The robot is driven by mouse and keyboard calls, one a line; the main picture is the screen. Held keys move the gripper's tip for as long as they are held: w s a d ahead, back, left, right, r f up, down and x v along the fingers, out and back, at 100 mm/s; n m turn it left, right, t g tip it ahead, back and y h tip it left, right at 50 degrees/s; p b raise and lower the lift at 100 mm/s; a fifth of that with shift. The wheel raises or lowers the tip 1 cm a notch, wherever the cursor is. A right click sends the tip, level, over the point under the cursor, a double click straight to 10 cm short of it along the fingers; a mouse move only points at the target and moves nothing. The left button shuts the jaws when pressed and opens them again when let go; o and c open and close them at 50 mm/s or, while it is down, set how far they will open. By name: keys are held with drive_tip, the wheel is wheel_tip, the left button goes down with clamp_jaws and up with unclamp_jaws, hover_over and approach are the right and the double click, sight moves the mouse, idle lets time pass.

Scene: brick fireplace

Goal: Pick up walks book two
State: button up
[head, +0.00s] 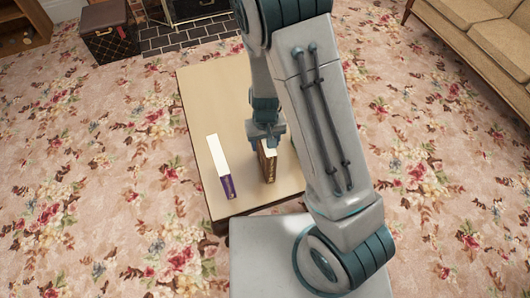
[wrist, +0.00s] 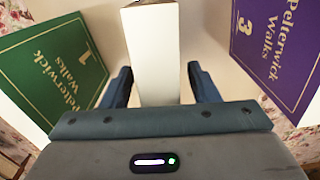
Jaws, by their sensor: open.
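A brown book (head: 270,166) stands upright on the low table, below my gripper (head: 265,136) in the head view. Its lettering is too small to read. In the wrist view, a book's pale page edge (wrist: 152,50) lies between the two open fingers of my gripper (wrist: 158,75). A gap shows beside each finger. The purple book (head: 227,186) stands to the left in the head view; in the wrist view its cover (wrist: 275,50) reads "Pelterwick Walks 3". A green book (wrist: 55,65) marked "Pelterwick Walks 1" is at the left in the wrist view; my arm hides it in the head view.
The tan table (head: 205,90) is bare towards its far end. A brown trunk (head: 110,32) stands by the hearth, and a sofa (head: 480,40) is at the upper right. Flowered carpet (head: 90,190) surrounds the table.

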clamp_jaws()
idle(0.3)
